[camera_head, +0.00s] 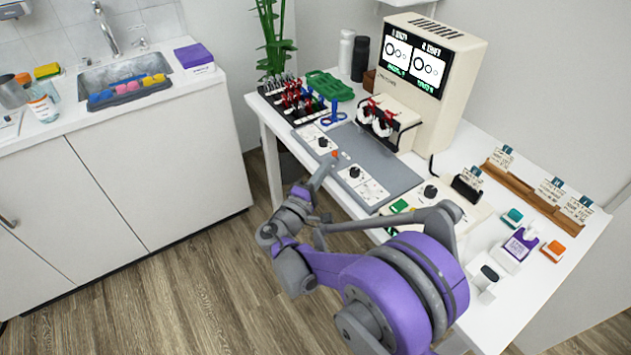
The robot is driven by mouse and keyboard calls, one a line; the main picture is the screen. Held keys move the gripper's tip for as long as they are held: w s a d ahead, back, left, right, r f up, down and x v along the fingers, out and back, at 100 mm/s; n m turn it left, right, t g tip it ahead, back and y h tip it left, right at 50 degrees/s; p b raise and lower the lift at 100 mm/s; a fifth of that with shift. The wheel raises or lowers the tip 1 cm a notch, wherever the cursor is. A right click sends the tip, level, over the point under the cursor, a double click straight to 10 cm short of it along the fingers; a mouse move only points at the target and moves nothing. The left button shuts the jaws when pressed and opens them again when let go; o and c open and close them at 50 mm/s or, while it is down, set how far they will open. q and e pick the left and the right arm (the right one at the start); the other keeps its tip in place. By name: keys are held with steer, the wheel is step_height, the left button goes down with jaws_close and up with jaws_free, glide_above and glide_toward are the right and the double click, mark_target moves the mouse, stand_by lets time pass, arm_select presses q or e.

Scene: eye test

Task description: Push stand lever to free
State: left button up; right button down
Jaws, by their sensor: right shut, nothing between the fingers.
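My right gripper (327,165) is shut and empty, low over the left part of the grey mat (388,152) on the white table. A small orange piece (335,154) shows right at its fingertips. I cannot tell whether it touches them, or whether it is the stand lever. White panels with black knobs lie on both sides of the gripper: one panel (313,134) behind it, the other (366,187) in front and to the right. A beige machine (455,75) with a lit screen stands behind the mat. My left gripper is not in view.
Racks with red and black-handled tools (292,101) and a green tray (328,86) stand at the back left. A black holder with red and white items (381,118) is before the machine. Wooden card racks (534,197) and small boxes (520,243) fill the right side.

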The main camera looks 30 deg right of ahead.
steer(key=shift+w+d, duration=0.3)
steer(key=shift+d, duration=0.2)
steer(key=shift+r, duration=0.1)
steer(key=shift+r+y+p, duration=0.2)
steer(key=shift+y+p, duration=0.1)
steer(key=shift+p, duration=0.2)
